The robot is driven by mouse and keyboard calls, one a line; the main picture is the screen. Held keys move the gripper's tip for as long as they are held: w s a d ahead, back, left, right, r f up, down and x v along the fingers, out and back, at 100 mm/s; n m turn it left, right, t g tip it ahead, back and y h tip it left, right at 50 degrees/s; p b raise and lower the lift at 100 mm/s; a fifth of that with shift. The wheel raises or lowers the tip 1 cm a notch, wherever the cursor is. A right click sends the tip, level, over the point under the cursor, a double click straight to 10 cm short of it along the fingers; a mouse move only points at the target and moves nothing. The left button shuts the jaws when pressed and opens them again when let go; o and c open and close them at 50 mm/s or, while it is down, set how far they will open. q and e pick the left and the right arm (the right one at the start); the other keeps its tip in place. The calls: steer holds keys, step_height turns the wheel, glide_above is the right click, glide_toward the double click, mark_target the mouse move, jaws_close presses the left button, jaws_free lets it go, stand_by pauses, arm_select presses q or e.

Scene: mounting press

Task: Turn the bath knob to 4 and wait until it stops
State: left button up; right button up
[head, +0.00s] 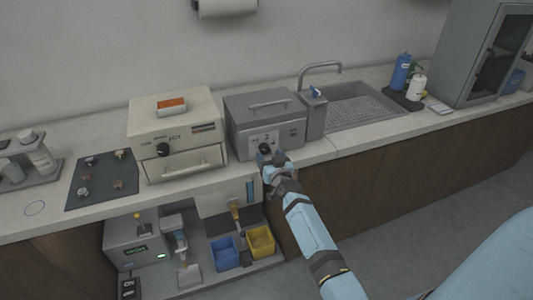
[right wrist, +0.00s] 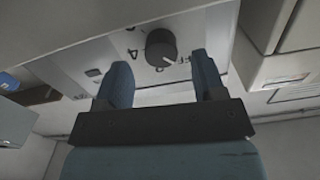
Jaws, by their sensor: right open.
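The bath is a grey lidded box (head: 262,108) on the counter, with a light dial plate on its front. Its round black knob (right wrist: 160,48) shows in the right wrist view, with a pale pointer mark toward the lower right and small marks around it. I cannot read the pointer's number. In the head view the knob (head: 265,148) is just above my gripper. My right gripper (head: 272,160) is in front of the dial plate. In the right wrist view the gripper (right wrist: 163,78) is open, its two fingers apart on either side below the knob, with nothing between them. My left gripper is not in view.
A cream press (head: 176,125) with its own black knob stands left of the bath. A sink (head: 365,105) with a tap is to the right. Below the counter, a shelf holds a blue bin (head: 224,254) and a yellow bin (head: 261,243).

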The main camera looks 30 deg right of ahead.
mark_target(264, 149)
steer(key=shift+x, duration=1.5)
steer(key=shift+c, duration=0.2)
steer(key=c, duration=0.9)
